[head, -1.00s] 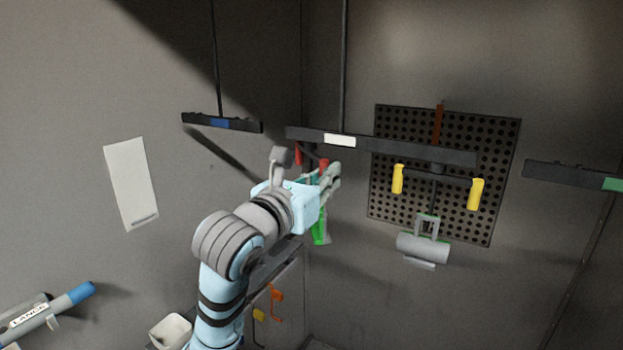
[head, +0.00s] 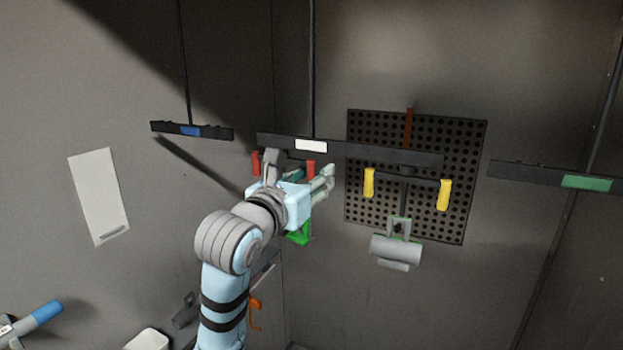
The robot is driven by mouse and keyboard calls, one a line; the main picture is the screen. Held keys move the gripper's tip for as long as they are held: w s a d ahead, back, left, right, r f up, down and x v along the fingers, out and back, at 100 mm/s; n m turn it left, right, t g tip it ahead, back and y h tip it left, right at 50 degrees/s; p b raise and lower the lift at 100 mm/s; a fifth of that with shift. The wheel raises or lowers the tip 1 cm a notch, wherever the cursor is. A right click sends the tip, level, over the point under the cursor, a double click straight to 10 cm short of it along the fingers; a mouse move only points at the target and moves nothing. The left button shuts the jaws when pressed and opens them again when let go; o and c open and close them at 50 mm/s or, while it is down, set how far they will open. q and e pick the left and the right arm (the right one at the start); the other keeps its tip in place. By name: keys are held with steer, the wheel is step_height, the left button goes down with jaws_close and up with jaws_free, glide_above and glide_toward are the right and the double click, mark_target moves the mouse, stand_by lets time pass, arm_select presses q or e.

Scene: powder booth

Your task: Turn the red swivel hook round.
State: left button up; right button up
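The red swivel hook hangs under the left part of the dark overhead bar (head: 375,150). Its two red grips show: the left one (head: 255,163) and the right one (head: 310,169). The crossbar between them is mostly hidden by my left arm. A green part (head: 301,234) hangs below, partly behind my wrist. My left gripper (head: 328,182) is at the right red grip, with its fingers pointing right. Its fingers overlap in this view, so I cannot tell whether they are closed or touching the hook. My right gripper is out of view.
A yellow-gripped swivel hook (head: 407,178) with a grey cylinder (head: 396,248) hangs to the right, before a perforated panel (head: 465,150). Blue-marked (head: 190,131) and green-marked (head: 586,182) bars hang at either side. A spray lance (head: 40,313) is at lower left.

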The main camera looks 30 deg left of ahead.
arm_select(q)
steer(key=s+b, duration=0.6)
steer(key=s, duration=0.3)
stand_by(0.4)
